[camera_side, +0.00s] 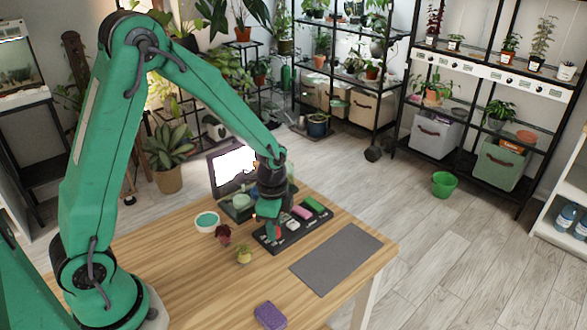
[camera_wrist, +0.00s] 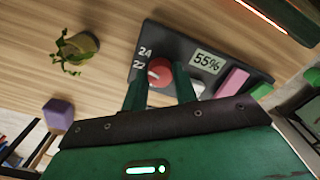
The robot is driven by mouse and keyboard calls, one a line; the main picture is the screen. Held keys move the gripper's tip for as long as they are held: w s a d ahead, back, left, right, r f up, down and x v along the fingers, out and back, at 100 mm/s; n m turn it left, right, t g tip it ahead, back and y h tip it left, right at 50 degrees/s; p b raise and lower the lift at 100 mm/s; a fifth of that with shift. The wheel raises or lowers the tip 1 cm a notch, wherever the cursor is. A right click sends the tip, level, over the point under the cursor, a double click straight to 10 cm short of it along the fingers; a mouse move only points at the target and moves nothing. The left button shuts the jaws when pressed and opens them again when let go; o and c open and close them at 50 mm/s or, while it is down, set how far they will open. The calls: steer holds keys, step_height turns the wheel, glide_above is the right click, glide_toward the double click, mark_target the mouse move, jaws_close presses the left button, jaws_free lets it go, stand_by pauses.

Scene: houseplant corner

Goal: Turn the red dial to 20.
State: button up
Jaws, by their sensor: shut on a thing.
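The red dial (camera_wrist: 159,70) sits on a dark control panel (camera_wrist: 150,38) on the wooden table. In the wrist view the numbers 24 and 22 show on the panel left of the dial, and a display (camera_wrist: 207,61) reads 55%. My gripper (camera_wrist: 160,80) has one finger on each side of the dial and is shut on it. In the side view my gripper (camera_side: 270,222) points down over the left part of the panel. The dial's pointer and its exact setting cannot be made out, and other marks are hidden.
The panel also carries a pink block (camera_side: 302,212) and a green block (camera_side: 314,204). A small potted plant (camera_side: 244,254), a reddish plant (camera_side: 223,234) and a white bowl (camera_side: 207,221) stand nearby. A grey mat (camera_side: 337,258) lies right; a purple block (camera_side: 270,315) is near the front.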

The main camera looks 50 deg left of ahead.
steer(key=n, duration=1.1)
steer(key=shift+n, duration=0.4)
steer(key=o, duration=0.7)
steer(key=shift+r, duration=0.2)
steer(key=shift+r, duration=3.75)
